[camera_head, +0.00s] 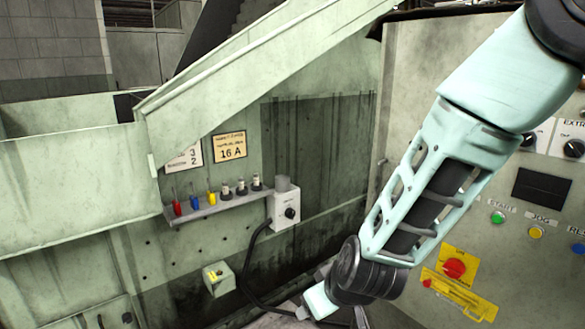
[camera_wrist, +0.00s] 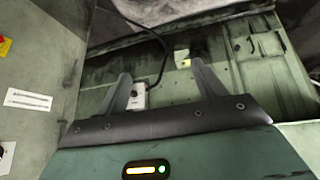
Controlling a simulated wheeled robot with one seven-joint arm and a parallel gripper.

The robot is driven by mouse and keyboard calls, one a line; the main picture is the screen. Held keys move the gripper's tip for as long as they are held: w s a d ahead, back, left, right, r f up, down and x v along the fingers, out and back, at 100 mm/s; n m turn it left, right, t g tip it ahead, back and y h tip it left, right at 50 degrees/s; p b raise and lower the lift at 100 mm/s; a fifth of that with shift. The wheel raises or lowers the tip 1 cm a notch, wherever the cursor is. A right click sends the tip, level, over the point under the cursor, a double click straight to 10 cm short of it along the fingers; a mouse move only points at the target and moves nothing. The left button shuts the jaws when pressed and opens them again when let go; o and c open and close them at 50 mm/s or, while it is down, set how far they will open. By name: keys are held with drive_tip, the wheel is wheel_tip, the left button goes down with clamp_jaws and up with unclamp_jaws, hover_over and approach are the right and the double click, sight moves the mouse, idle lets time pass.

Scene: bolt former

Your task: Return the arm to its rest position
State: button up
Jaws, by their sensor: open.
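My arm comes down from the top right of the head view, in front of the control panel. Its wrist is near the bottom middle, and my gripper's pale housing (camera_head: 318,302) shows at the lower edge; its fingers cannot be made out there. In the wrist view my gripper (camera_wrist: 160,77) has two dark fingers spread well apart, open, with nothing between them. Beyond them is the green machine wall with a small switch box (camera_wrist: 138,97), which appears between the fingers. Whether anything touches the fingers cannot be told.
The control panel (camera_head: 400,90) stands at the right, with a red stop button (camera_head: 454,268) and a green button (camera_head: 497,217). A shelf (camera_head: 222,206) holds several fuses beside a switch box (camera_head: 285,206) with a black cable (camera_head: 247,270).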

drive_tip(key=s+r+n+g+y, duration=0.1)
drive_tip(key=s+r+g, duration=0.45)
drive_tip(key=s, duration=0.75)
drive_tip(key=s+d+r+h, duration=0.3)
drive_tip(key=s+d+r, duration=0.1)
drive_tip(key=s+d, duration=0.45)
wheel_tip(320, 180, up, 13)
drive_tip(key=s+p, duration=0.1)
drive_tip(key=p, duration=1.1)
drive_tip(key=shift+p, duration=0.4)
drive_tip(key=shift+r+g, duration=0.1)
drive_tip(key=shift+g, duration=0.15)
drive_tip(key=shift+c, duration=0.3)
